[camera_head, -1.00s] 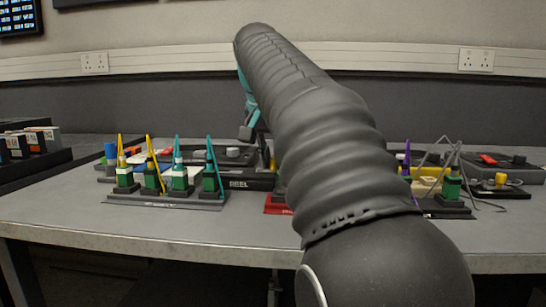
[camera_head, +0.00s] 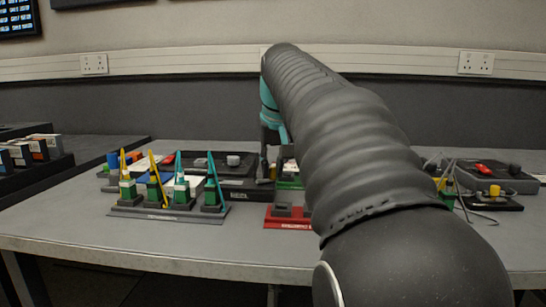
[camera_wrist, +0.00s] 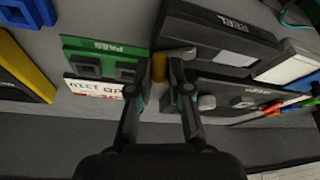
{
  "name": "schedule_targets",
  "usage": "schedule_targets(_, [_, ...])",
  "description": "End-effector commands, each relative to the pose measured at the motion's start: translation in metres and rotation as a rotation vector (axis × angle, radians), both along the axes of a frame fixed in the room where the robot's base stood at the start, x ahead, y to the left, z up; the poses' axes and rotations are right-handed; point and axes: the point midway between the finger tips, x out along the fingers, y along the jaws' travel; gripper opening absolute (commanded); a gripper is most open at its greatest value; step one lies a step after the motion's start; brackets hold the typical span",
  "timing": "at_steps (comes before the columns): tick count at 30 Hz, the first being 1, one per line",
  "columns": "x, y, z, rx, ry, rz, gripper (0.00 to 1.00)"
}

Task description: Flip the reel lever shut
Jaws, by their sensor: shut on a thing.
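The reel (camera_wrist: 225,38) is a dark box with white REEL lettering, at the upper right in the wrist view. It also shows in the head view (camera_head: 240,189), behind the row of connectors. A yellow-brown piece (camera_wrist: 159,67), which looks like the reel lever, is at the box's left edge. My gripper (camera_wrist: 160,60) has its two dark fingers on either side of this piece, closed on it. In the head view my gripper (camera_head: 270,166) is low beside the reel's right end, and its fingertips are hard to make out. The lever's exact angle cannot be told.
A green PASS tray (camera_wrist: 103,47) lies left of the fingers, beside a white sign (camera_wrist: 92,87). A yellow tray (camera_wrist: 27,67) is further left. A red tray (camera_head: 287,222) and a connector rack (camera_head: 165,212) stand near the table front. My arm hides the table's right middle.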

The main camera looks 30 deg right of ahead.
Motion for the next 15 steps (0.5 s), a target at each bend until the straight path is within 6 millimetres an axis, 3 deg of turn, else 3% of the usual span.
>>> schedule_targets(15, [0.011, -0.002, 0.002, 0.000, 0.002, 0.375, 0.00])
